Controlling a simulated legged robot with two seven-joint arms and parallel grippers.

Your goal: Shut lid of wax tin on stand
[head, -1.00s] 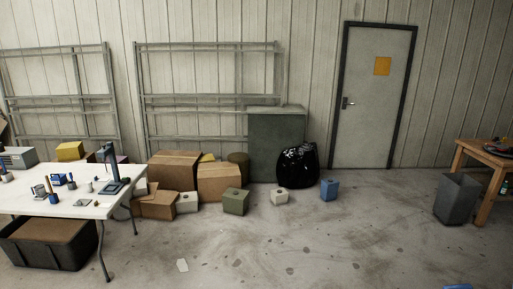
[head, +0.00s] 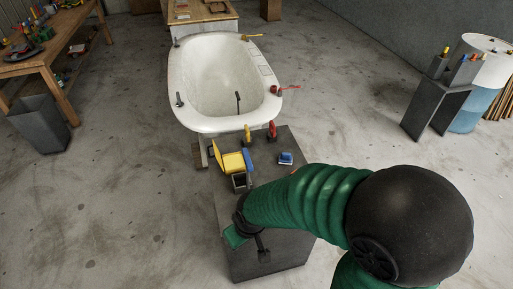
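My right arm, green and ribbed, comes in from the right across the stand. My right gripper (head: 248,238) is at the stand's near left, nearer to me than the tin and apart from it in the picture. Its fingers are small and partly hidden, so their opening is unclear. My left gripper is not in view.
On the stand are a blue block (head: 286,158), a blue upright piece (head: 248,158), a yellow tool (head: 247,133) and a red one (head: 271,130). A white tub-shaped mould (head: 190,80) lies just behind. A grey bin (head: 40,125) stands left; the floor between is clear.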

